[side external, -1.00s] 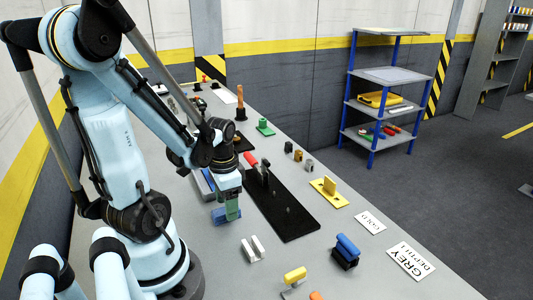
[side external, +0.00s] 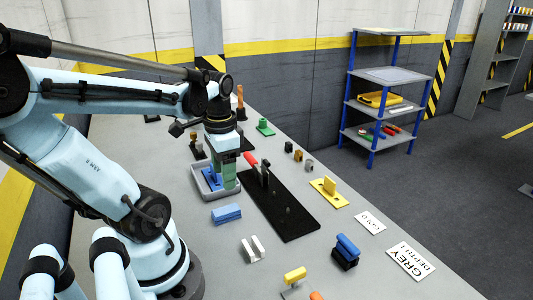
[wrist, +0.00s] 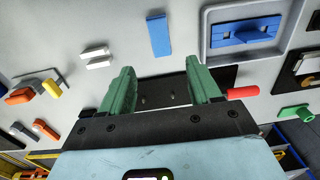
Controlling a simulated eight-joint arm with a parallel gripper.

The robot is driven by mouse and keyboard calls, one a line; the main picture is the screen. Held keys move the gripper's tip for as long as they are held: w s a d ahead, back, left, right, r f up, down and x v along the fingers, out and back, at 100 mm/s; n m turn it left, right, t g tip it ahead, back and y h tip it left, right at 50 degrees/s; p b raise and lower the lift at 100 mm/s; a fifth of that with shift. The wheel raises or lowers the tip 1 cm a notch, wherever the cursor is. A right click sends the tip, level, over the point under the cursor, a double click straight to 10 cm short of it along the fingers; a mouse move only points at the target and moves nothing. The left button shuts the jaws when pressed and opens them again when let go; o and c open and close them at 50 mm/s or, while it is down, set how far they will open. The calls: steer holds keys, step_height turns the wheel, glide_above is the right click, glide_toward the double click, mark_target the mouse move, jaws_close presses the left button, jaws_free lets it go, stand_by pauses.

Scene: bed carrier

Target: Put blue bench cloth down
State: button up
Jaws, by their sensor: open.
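The blue bench cloth (side external: 226,213), a folded-looking blue block, lies flat on the grey bench in front of the grey tray. In the wrist view the cloth (wrist: 158,35) is a blue rectangle lying beyond my fingertips, with nothing gripping it. My gripper (side external: 229,182) has green fingers and is over the right side of the tray, apart from the cloth. In the wrist view my gripper (wrist: 161,82) is open, its two fingers spread with nothing between them.
The grey tray (wrist: 206,40) holds a blue piece with a raised handle (wrist: 247,33). A black board (side external: 290,222) with a red-handled tool lies to the right. Two pale blocks (side external: 253,248) and a yellow-handled plate (side external: 329,191) stand nearby. Bare bench surrounds the cloth.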

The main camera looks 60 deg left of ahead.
steer(key=w+d+r+t, duration=0.2)
steer(key=w+d+t, duration=0.5)
steer(key=w+d, duration=0.3)
steer(key=d, duration=0.3)
steer(key=shift+w+d, duration=0.3)
steer(key=shift+d, duration=0.05)
steer(key=shift+r, duration=0.1)
steer(key=shift+o, duration=0.5)
steer(key=shift+a, duration=0.15)
